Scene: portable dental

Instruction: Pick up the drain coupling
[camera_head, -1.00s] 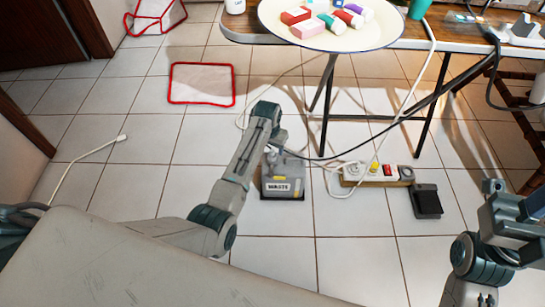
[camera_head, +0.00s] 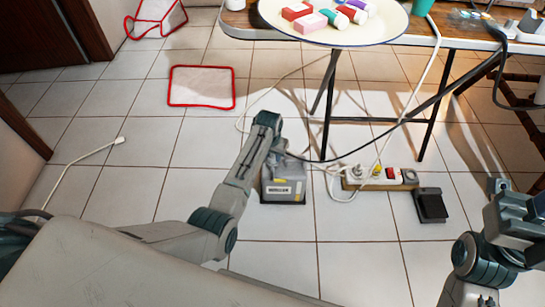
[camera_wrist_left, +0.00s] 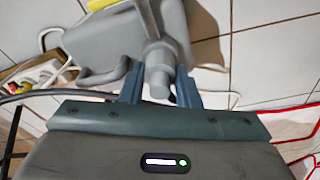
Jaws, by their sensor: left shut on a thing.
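The drain coupling (camera_wrist_left: 158,68) shows in the left wrist view as a grey cylindrical piece with a narrower stem. It stands between the two blue-grey fingers of my left gripper (camera_wrist_left: 160,75), which are shut on it. A grey body lies behind it in that view. In the head view my left arm reaches down to a grey box with a label (camera_head: 283,187) on the tiled floor. There the arm's end hides the fingers and the coupling. My right arm shows at the right edge, but its gripper cannot be made out.
A power strip (camera_head: 378,177) with plugs and cables lies right of the box, with a black pedal (camera_head: 431,205) beside it. A folding table (camera_head: 465,32) carrying a round tray (camera_head: 385,35) stands behind. A red-edged mat (camera_head: 201,86) lies left. Floor in front is clear.

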